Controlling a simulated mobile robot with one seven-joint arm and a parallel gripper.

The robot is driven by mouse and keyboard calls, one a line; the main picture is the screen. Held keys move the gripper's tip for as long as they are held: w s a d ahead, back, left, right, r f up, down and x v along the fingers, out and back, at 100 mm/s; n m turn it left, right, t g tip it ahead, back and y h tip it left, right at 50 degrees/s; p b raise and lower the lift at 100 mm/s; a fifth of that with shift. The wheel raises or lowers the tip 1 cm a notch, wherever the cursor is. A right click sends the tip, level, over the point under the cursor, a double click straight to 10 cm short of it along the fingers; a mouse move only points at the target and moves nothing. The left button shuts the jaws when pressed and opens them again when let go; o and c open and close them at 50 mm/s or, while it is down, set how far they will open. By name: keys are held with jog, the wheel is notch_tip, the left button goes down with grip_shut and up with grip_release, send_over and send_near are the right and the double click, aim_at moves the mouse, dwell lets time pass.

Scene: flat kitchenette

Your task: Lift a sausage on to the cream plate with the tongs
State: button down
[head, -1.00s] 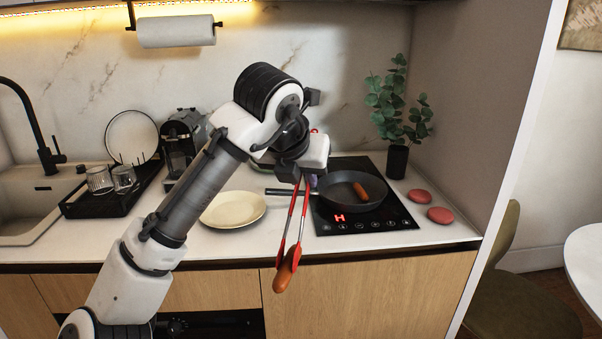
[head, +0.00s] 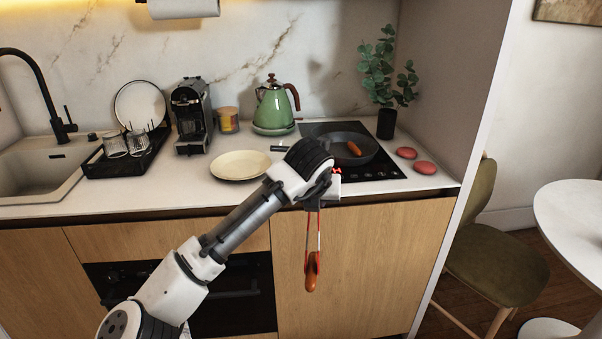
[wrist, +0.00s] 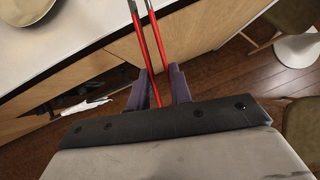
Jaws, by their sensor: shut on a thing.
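My gripper (wrist: 158,88) is shut on the red tongs (wrist: 148,45), which hang down from it in front of the counter in the head view (head: 313,235). A sausage (head: 311,278) is between the tongs' lower ends, held in front of the wooden cabinet door, below counter height. The cream plate (head: 240,165) lies empty on the counter, left of my gripper and farther back. Part of it shows in the wrist view (wrist: 25,8). Another sausage (head: 354,149) lies in the black frying pan (head: 340,158) on the hob. The sausage in the tongs is out of sight in the wrist view.
The hob (head: 385,167) is at the right, with two red round things (head: 425,167) beside it. A green kettle (head: 277,106), coffee machine (head: 191,117) and dish rack (head: 125,160) stand behind and left. A chair (head: 480,230) and white table (head: 580,215) are at the right.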

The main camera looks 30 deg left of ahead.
jog(key=w+d+f, duration=0.2)
jog(key=d+f, duration=0.3)
jog(key=f, duration=0.7)
jog(key=w+d+f, duration=0.2)
jog(key=d+f, duration=0.4)
jog(key=f, duration=0.5)
jog(key=s+d+f+m+h, duration=0.1)
jog(key=s+d+f+m, duration=0.1)
jog(key=d+f, duration=0.7)
jog(key=s+d+f+m+h, duration=0.1)
jog(key=s+d+f+m, duration=0.1)
jog(key=s+d+f, duration=0.3)
jog(key=d+f, duration=0.4)
jog(key=shift+f+h, duration=0.2)
jog(key=shift+h, duration=0.1)
jog(key=shift+w, duration=0.15)
